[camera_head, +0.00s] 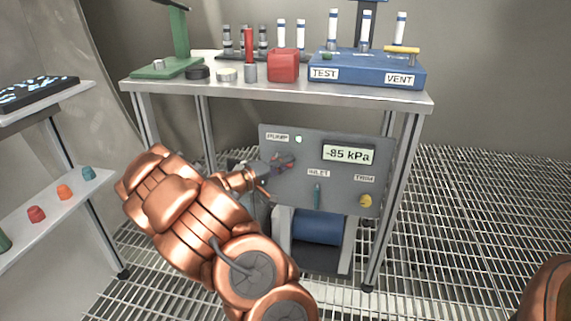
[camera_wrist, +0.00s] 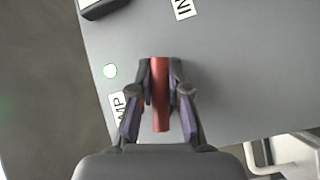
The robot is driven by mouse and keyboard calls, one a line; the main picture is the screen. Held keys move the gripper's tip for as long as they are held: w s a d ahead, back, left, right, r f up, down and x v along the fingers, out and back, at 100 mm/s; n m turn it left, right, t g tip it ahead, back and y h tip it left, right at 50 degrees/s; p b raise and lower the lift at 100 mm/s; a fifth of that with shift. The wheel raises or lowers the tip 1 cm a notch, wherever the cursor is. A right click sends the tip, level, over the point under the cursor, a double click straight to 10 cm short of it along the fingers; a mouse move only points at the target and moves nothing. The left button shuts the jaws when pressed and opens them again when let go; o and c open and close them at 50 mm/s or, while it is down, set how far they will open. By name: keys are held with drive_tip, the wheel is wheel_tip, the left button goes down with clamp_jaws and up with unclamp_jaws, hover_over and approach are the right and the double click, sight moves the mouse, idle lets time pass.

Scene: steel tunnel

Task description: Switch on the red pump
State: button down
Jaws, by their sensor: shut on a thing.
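My gripper (camera_head: 284,161) reaches the panel just below that label. In the wrist view, my gripper (camera_wrist: 160,92) is shut on the red pump handle (camera_wrist: 160,105), one finger on each side. The handle runs roughly up and down in that picture. The fingers partly cover the PUMP label (camera_wrist: 118,108); the lamp (camera_wrist: 110,71) shows beside it. In the head view the gripper hides most of the handle.
The panel also has a display (camera_head: 348,154) reading -85 kPa, a teal INLET lever (camera_head: 317,194) and a yellow TRIM knob (camera_head: 366,201). A blue TEST/VENT unit (camera_head: 365,70) and a red block (camera_head: 283,65) stand on the bench. A shelf (camera_head: 60,215) stands at left.

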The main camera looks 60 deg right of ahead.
drive_tip(key=shift+r+n+h, duration=0.25)
drive_tip(key=shift+n+h, duration=0.2)
drive_tip(key=shift+n, duration=0.2)
drive_tip(key=shift+r+n+h, duration=0.2)
drive_tip(key=shift+n+h, duration=0.25)
drive_tip(key=shift+n, duration=0.2)
drive_tip(key=c, duration=1.1)
unclamp_jaws()
drive_tip(key=v, duration=1.2)
drive_tip(key=shift+f, duration=0.15)
